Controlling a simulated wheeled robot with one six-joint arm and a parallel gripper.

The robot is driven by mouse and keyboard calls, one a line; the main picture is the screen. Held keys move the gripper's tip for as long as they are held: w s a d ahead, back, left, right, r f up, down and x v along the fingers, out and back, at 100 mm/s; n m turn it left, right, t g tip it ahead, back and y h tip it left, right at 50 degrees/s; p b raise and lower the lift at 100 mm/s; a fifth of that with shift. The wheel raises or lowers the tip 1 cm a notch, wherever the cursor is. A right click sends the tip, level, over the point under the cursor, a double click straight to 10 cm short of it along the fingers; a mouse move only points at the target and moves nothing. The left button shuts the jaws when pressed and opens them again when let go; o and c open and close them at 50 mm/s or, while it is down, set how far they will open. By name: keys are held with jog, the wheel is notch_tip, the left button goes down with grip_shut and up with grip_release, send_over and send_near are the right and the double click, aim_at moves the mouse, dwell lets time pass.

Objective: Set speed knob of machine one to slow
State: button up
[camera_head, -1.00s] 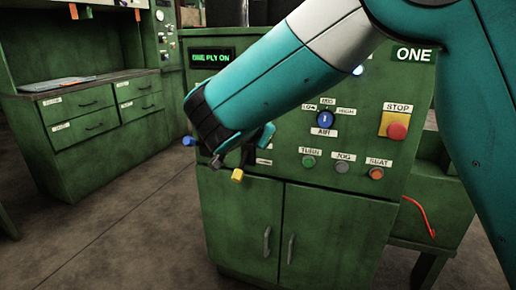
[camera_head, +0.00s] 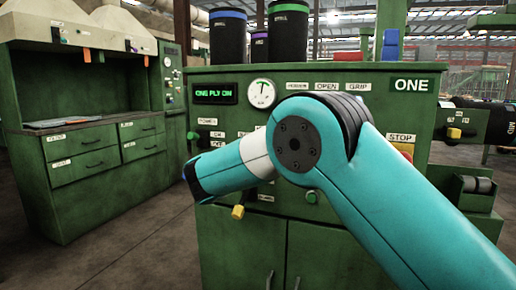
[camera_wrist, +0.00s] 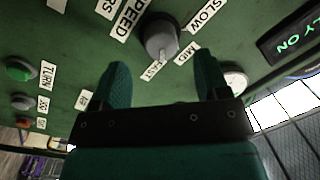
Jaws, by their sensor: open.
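Machine one (camera_head: 420,112) is a green cabinet with a ONE label and a ONE PLY ON display. In the head view my arm covers the knob and the gripper's fingers cannot be made out.
A gauge (camera_head: 262,93) and dark rolls (camera_head: 228,38) are above. A green button (camera_wrist: 20,69) lies left in the wrist view. Open floor (camera_head: 150,240) is front left.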

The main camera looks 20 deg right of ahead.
jog(key=x, duration=0.4)
jog(key=shift+w+d, duration=0.2)
jog(key=shift+w, duration=0.15)
jog(key=c, duration=0.9)
